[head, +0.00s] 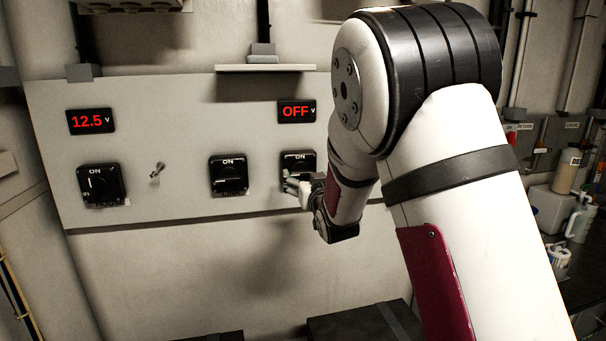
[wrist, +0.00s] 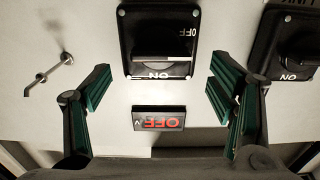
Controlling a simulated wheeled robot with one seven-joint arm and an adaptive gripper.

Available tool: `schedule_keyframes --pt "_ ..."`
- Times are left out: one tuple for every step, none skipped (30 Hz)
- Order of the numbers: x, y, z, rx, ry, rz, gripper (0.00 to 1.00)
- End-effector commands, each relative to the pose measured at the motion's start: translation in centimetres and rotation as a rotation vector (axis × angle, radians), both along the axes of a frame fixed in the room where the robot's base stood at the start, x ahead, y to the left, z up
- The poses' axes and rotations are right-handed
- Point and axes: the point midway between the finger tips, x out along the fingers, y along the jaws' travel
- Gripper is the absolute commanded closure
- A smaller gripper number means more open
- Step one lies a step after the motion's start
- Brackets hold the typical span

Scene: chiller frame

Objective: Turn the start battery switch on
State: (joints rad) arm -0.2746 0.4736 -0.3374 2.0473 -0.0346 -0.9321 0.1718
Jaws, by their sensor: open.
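A black rotary switch (wrist: 159,40) with ON and OFF marks fills the top middle of the wrist view, upside down there. Its handle lies crosswise. In the head view this right-hand switch (head: 298,162) is partly hidden by my gripper (head: 292,186), and its name label cannot be read. The red display (wrist: 159,119) beside it reads OFF; it also shows in the head view (head: 297,111). My gripper (wrist: 159,84) is open and empty, with its green-padded fingers apart on either side of the switch and display.
The middle switch (head: 229,175) and left switch (head: 102,184) sit on the same pale panel (head: 160,130). A display (head: 90,121) above the left one reads 12.5. Small metal toggles (head: 157,171) (wrist: 49,74) stick out. A shelf (head: 265,68) juts out above the right display.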

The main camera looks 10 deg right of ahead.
Motion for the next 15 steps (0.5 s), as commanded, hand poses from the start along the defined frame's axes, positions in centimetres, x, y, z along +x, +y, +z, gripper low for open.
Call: schedule_keyframes --pt "0.9 0.0 0.0 -0.002 0.0 0.0 0.23" --pt "1.4 0.0 0.0 -0.002 -0.001 0.0 0.23" --pt "1.9 0.0 -0.1 -0.001 0.0 0.0 0.23" --pt "2.3 0.0 0.0 -0.001 0.0 0.0 0.23" --pt "2.6 0.0 0.0 0.0 0.0 0.0 0.23" --pt "3.0 0.0 0.0 0.0 0.0 0.0 0.23" --pt "3.2 0.0 0.0 0.0 0.0 0.0 0.23" --pt "3.4 0.0 0.0 0.0 0.0 0.0 0.23" --pt "3.6 0.0 0.0 0.0 0.0 0.0 0.23" --pt "3.8 0.0 0.0 0.0 0.0 0.0 0.23" --pt "3.9 0.0 0.0 0.0 0.0 0.0 0.23" --pt "3.9 0.0 0.0 0.0 0.001 0.0 0.23" --pt "4.0 0.0 0.0 0.0 0.001 0.0 0.23" --pt "4.0 0.0 0.0 0.0 0.001 0.0 0.23" --pt "4.0 0.0 0.0 0.0 0.001 0.0 0.23"
